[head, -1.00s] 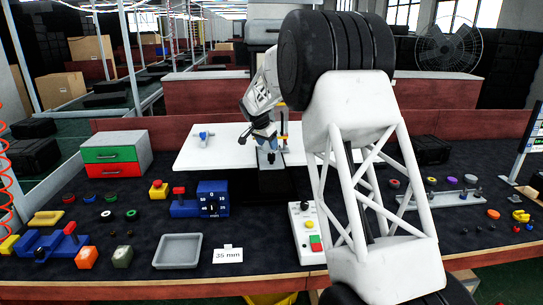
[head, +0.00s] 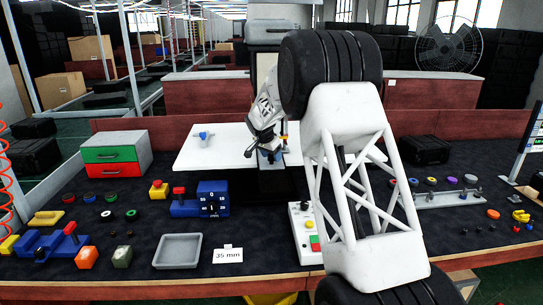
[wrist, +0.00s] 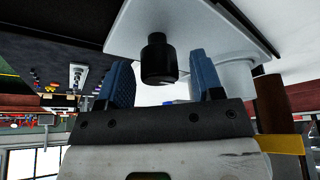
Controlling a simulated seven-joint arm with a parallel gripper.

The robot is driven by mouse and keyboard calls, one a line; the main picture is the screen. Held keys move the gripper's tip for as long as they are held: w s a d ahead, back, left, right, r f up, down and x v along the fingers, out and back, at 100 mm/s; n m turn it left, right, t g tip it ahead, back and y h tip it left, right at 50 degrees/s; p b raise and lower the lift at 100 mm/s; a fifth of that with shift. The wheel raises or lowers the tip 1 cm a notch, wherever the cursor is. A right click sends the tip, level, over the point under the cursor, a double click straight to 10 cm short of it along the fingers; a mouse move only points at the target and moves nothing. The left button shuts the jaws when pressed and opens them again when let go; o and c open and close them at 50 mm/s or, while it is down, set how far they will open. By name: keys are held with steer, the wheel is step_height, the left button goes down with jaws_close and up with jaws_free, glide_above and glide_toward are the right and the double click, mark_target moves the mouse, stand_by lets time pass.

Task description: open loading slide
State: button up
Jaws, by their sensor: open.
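My gripper (head: 262,153) is low over the middle of the white panel (head: 225,150), at the back centre of the bench. The wrist view shows its two blue fingers spread apart. A black cylindrical knob (wrist: 158,60) shows in the gap between the fingers, with space on both sides. It stands on a pale plate (wrist: 195,20). I cannot tell how deep it is between the fingers. I cannot pick out the loading slide for certain; the knob may be its handle. My gripper and arm hide that spot in the head view.
A blue-handled part (head: 203,136) lies on the panel's left. A rail of coloured rings (head: 440,198) is at right.

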jaws_close()
steer(key=shift+s, duration=0.2)
steer(key=s, duration=2.1)
steer(key=shift+s, duration=0.1)
jaws_free()
steer(key=shift+r, duration=0.1)
steer(key=v, duration=0.7)
steer(key=shift+r, duration=0.3)
